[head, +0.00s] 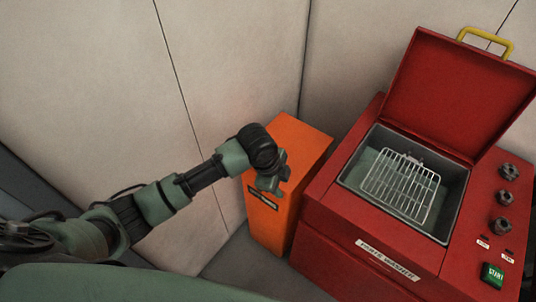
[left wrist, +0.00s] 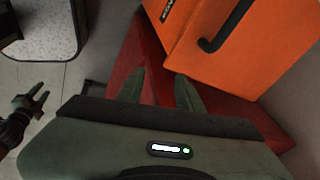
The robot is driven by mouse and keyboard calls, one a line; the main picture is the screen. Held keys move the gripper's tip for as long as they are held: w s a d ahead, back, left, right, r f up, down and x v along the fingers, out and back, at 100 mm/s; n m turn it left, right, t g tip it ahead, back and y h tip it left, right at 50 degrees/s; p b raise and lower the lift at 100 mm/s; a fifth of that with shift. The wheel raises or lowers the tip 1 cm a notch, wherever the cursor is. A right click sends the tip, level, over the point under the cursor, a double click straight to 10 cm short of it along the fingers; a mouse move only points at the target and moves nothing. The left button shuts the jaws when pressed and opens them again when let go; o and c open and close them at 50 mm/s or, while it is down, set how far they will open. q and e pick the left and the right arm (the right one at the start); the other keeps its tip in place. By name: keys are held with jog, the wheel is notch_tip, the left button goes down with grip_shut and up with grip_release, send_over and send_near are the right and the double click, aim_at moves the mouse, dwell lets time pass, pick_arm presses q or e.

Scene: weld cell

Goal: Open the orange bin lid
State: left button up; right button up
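The orange bin (head: 300,141) stands in the corner, left of the red parts washer, with its flat top closed. In the left wrist view the orange bin (left wrist: 255,55) fills the upper right and shows a black bar handle (left wrist: 225,27). My left gripper (head: 271,183) is in front of the bin's upper front face in the head view. In the left wrist view its two fingers (left wrist: 158,88) are apart with nothing between them, and the handle lies beyond them to the right. My right gripper (left wrist: 32,100) shows small at the left, fingers spread and empty.
The red parts washer (head: 335,217) stands right of the bin, its red lid (head: 455,95) raised, with a yellow handle (head: 487,40). A wire basket (head: 400,187) sits in its basin. Pale wall panels (head: 235,55) close in behind the bin.

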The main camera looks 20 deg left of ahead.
pick_arm(q)
jog(key=w+a+r+m+y, duration=0.2)
jog(key=w+a+r+m, duration=0.15)
jog(key=w+a, duration=0.4)
jog(key=x, duration=0.2)
jog(key=p+x, duration=0.1)
jog(key=x, duration=0.4)
jog(key=shift+w+d+r, duration=0.1)
jog(key=shift+w+d, duration=0.2)
jog(key=shift+d, duration=0.1)
grip_shut()
dwell(0.8)
